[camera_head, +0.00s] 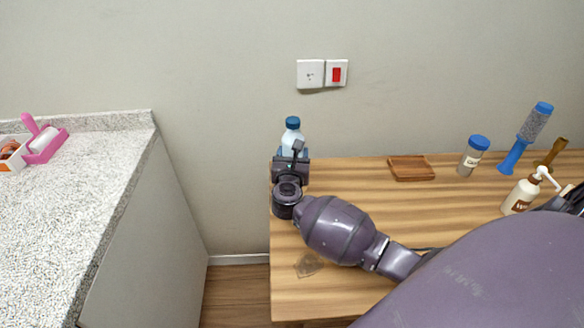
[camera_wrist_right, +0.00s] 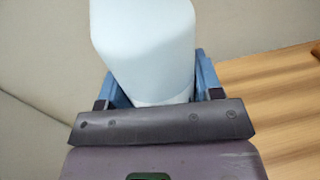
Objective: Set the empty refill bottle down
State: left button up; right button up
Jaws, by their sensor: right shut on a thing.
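A pale, translucent bottle with a dark blue cap (camera_head: 292,135) stands roughly upright at the back left corner of the wooden table. My right gripper (camera_head: 292,155) is shut on it. In the right wrist view the pale bottle (camera_wrist_right: 145,40) rises between the blue fingers of my right gripper (camera_wrist_right: 158,85). Its lower part is hidden behind the gripper, so I cannot tell whether it touches the tabletop. A white pump bottle with a brown label (camera_head: 520,192) stands at the right of the table. My left gripper is not in view.
The wooden table (camera_head: 350,180) is clear around its left middle. A small wooden tray (camera_head: 411,168), a blue-lidded jar (camera_head: 472,157) and a tilted blue-ended clear container (camera_head: 535,122) are at the back right. A speckled counter (camera_head: 70,210) stands left, across a floor gap.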

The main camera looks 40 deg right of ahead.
notch_tip(320, 180, down, 3)
jog(key=shift+f+b, duration=0.15)
jog(key=shift+b, duration=0.25)
jog(key=shift+f, duration=0.45)
jog(key=shift+f, duration=0.25)
jog(key=o, duration=0.9)
jog(key=shift+r, duration=0.1)
